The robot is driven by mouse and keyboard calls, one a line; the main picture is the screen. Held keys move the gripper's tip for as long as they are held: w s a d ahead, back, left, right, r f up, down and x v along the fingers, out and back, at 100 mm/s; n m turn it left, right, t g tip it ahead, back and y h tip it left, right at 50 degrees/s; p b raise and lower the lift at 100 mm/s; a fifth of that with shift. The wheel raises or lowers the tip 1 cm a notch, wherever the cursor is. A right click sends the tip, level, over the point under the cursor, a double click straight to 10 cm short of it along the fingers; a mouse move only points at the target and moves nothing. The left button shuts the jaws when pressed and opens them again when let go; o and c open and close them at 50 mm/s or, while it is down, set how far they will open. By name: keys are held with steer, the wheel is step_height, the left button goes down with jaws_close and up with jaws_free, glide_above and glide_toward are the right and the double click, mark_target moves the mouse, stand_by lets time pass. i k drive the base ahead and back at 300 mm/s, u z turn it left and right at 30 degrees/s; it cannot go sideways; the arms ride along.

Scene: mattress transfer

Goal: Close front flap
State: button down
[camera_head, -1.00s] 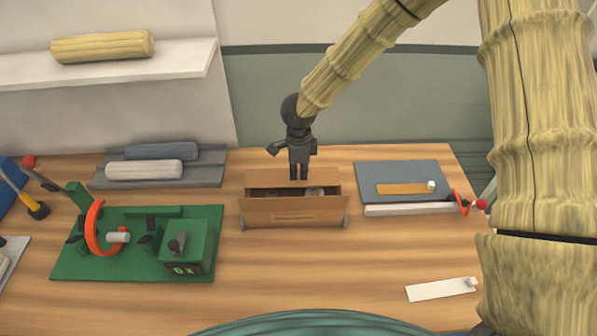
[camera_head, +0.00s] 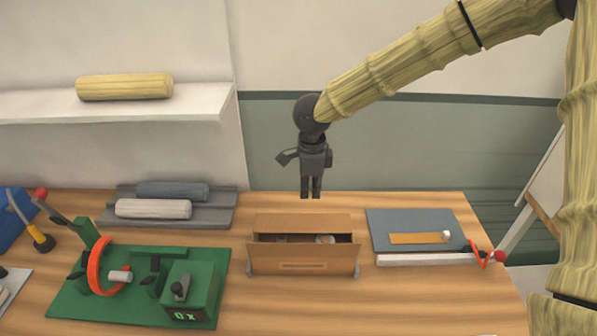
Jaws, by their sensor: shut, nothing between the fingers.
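A brown wooden box (camera_head: 303,224) stands at the middle of the table. Its front flap (camera_head: 303,261) is tilted outward at the top, leaving a dark gap between it and the lid. Small light items show inside the gap. My gripper (camera_head: 311,195) is shut and empty, pointing down above and behind the box, apart from it.
A green machine (camera_head: 150,320) with an orange ring stands to the left. Rolls lie on a grey tray (camera_head: 225,212) behind it. A grey-blue board (camera_head: 395,225) with an orange strip lies to the right. A shelf (camera_head: 200,102) holds a yellow roll. Table front is clear.

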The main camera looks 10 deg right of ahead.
mark_target(269, 249)
steer(key=k, duration=1.5)
